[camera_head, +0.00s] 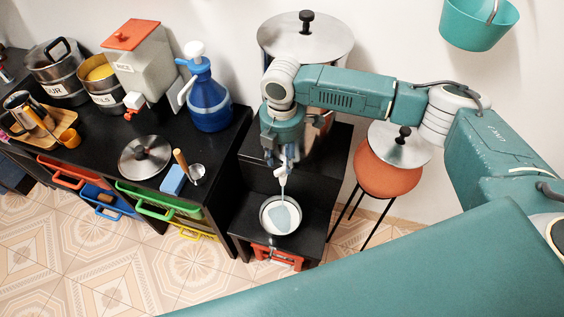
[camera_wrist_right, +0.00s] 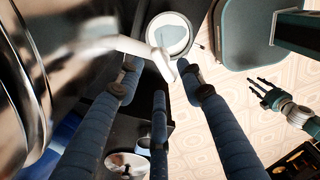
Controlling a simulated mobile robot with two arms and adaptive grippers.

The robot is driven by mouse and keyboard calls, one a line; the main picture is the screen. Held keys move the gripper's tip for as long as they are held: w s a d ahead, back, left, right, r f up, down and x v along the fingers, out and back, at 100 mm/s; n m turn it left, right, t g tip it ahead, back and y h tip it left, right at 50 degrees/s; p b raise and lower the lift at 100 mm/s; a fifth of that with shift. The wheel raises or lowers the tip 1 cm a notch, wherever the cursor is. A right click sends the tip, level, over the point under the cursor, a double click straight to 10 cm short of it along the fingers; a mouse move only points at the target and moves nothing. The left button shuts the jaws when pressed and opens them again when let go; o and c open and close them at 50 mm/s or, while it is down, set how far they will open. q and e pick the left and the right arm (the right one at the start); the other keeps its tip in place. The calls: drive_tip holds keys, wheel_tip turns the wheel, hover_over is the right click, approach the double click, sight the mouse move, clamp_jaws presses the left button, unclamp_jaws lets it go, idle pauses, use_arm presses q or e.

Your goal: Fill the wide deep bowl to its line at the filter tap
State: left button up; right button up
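The wide bowl (camera_head: 294,214) is pale with a dark rim and stands on the low black step under the filter tap. A pale blue stream (camera_head: 283,190) runs from the tap into it, and pale blue water lies inside; I cannot make out the line. The bowl also shows in the right wrist view (camera_wrist_right: 186,44). My right gripper (camera_head: 286,162) is at the white tap (camera_wrist_right: 115,44), its blue fingers (camera_wrist_right: 160,76) apart with the tap's lever end near their tips. My left gripper (camera_wrist_right: 266,92) shows open and empty at the right of the wrist view.
The large metal filter (camera_head: 268,42) stands behind my right arm. A red-brown round pot (camera_head: 388,178) on a black stand is to its right. The black counter (camera_head: 104,150) at left holds a blue pump jug (camera_head: 209,105), a lid (camera_head: 145,157) and a blue sponge (camera_head: 173,180).

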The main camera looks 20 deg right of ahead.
sight(283, 171)
drive_tip(key=shift+f, duration=1.7)
clamp_jaws()
